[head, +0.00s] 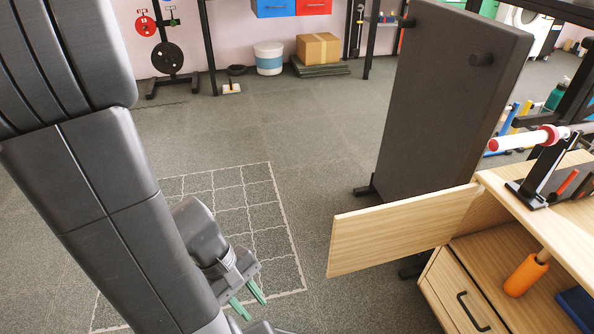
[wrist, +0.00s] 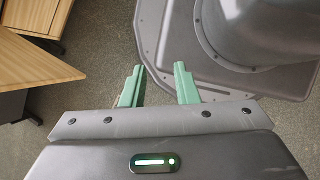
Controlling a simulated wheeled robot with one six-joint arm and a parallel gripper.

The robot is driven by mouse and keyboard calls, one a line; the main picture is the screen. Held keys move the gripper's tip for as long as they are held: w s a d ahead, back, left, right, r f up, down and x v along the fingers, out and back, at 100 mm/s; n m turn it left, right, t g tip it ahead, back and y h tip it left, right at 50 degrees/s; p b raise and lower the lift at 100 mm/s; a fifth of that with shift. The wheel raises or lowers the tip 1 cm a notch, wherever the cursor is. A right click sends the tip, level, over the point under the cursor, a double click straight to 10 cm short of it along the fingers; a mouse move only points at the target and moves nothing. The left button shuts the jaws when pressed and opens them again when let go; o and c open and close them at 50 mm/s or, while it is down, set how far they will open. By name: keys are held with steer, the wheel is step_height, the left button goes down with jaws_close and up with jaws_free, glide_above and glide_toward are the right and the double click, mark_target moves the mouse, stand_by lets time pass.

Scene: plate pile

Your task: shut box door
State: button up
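The box door is a light wooden panel (head: 400,232) in the middle right of the head view. It stands open, sticking out to the left from the wooden cabinet (head: 535,200). The compartment beside it is open to view. My gripper (head: 249,301) is low and left of the door, apart from it, with its green fingers pointing down over the floor. In the wrist view the green fingers (wrist: 159,70) are apart with nothing between them. Wooden surfaces (wrist: 30,65) show at the left there; I cannot tell which is the door.
A dark padded bench (head: 450,100) stands upright behind the door. An orange-handled item (head: 526,275) lies in the compartment, above a drawer with a black handle (head: 472,312). A white-and-red bar (head: 525,140) rests above the cabinet. The floor between gripper and door is clear.

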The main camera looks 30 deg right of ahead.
steer(key=shift+m+y, duration=0.6)
steer(key=shift+m, duration=0.2)
steer(key=w+d+r+p, duration=0.1)
steer(key=w, duration=0.1)
steer(key=w+d+r+p, duration=0.1)
steer(key=w+r+p, duration=0.1)
steer(key=w+d+r+p, duration=0.1)
steer(key=w+p, duration=0.1)
steer(key=w, duration=0.1)
steer(key=shift+r, duration=0.4)
jaws_close()
steer(key=w+d+r+m+t+y+p, duration=0.1)
steer(key=w+d+r+p, duration=0.25)
steer(key=d, duration=0.55)
steer(key=w+d+r+m+y+p, duration=0.15)
steer(key=d+p, duration=0.25)
steer(key=d, duration=0.4)
steer(key=w+d+r+m+t+p, duration=0.1)
steer(key=w+d+r+m+p, duration=0.2)
steer(key=d, duration=0.6)
steer(key=s+a+f, duration=0.1)
steer(key=s+f, duration=0.4)
steer(key=f, duration=0.5)
steer(key=shift+s+a+n+b, duration=0.25)
steer(key=shift+s+n+b, duration=0.1)
steer(key=shift+n, duration=0.1)
